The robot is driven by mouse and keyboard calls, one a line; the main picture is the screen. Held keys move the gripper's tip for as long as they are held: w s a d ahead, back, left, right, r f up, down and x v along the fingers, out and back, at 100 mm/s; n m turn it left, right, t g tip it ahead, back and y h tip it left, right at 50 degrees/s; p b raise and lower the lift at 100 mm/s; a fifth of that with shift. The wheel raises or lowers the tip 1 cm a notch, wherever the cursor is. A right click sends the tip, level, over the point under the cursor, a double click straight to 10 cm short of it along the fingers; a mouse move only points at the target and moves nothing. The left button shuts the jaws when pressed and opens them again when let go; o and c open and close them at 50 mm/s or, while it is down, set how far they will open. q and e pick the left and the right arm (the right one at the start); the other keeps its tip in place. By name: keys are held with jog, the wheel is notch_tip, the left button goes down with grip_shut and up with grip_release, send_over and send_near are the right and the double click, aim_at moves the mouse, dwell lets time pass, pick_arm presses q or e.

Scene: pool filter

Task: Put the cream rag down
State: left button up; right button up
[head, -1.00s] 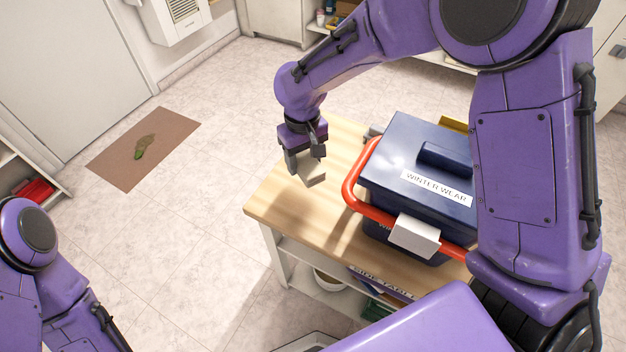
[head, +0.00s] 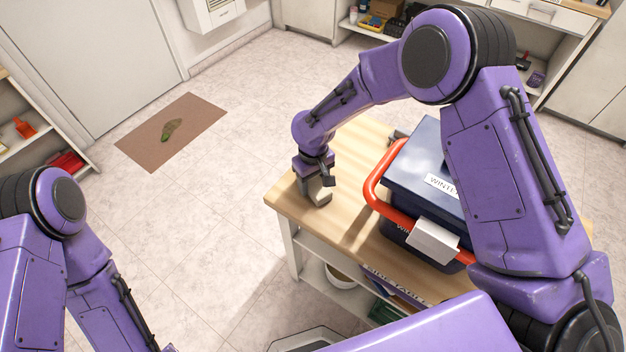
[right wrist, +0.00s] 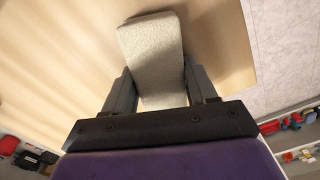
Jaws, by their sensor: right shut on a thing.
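The cream rag (head: 319,190) is a small folded block between the fingers of my right gripper (head: 313,184), at the left end of the wooden side table (head: 290,206). In the right wrist view the rag (right wrist: 152,52) sticks out past both fingers of the gripper (right wrist: 160,90), which are shut on it. The rag is low over the tabletop; I cannot tell whether it touches the wood. My left arm shows at the lower left, but its gripper is out of view.
A dark blue box (head: 408,172) labelled winter wear, with a red handle (head: 374,176), stands on the table right of the rag. A brown mat (head: 150,148) with a green stain lies on the floor. The table's left corner is bare.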

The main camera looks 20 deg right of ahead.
aim_at(313, 180)
jog(key=o, duration=1)
jog(key=shift+f, duration=0.1)
notch_tip(313, 180, up, 12)
jog(key=shift+w+r+b, duration=0.1)
jog(key=shift+r+b, duration=0.05)
jog(key=shift+b, duration=0.15)
